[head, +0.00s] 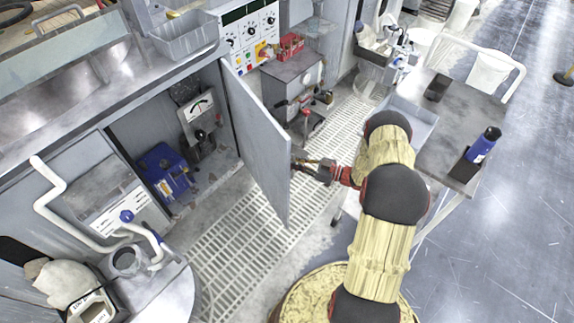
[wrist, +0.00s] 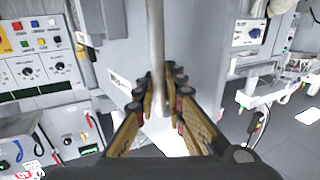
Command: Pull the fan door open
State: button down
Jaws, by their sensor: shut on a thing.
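The fan door (head: 258,145) is a grey panel that stands swung out from the cabinet front in the head view. Its face also shows in the wrist view (wrist: 115,30). My gripper (head: 300,163) is at the door's outer edge, on the side turned away from the cabinet opening. In the wrist view, my gripper (wrist: 158,92) is shut around the door handle (wrist: 157,35), a vertical grey bar with a finger on each side. In the head view the handle is mostly hidden by the door edge and the fingers.
The open cabinet (head: 222,165) holds a blue unit (head: 165,172) and a gauge device (head: 200,115). A control panel (head: 250,33) is above the door. A cart with a blue bottle (head: 483,145) stands right of my arm. Bare grating (head: 235,255) lies below the door.

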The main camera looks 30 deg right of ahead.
jog(key=shift+s+d+f, duration=0.15)
jog(key=shift+s+d, duration=0.05)
jog(key=shift+d, duration=0.2)
jog(key=c, duration=1.9)
grip_release()
jog(key=shift+w, duration=0.1)
jog(key=shift+d, duration=0.1)
jog(key=v, duration=1.2)
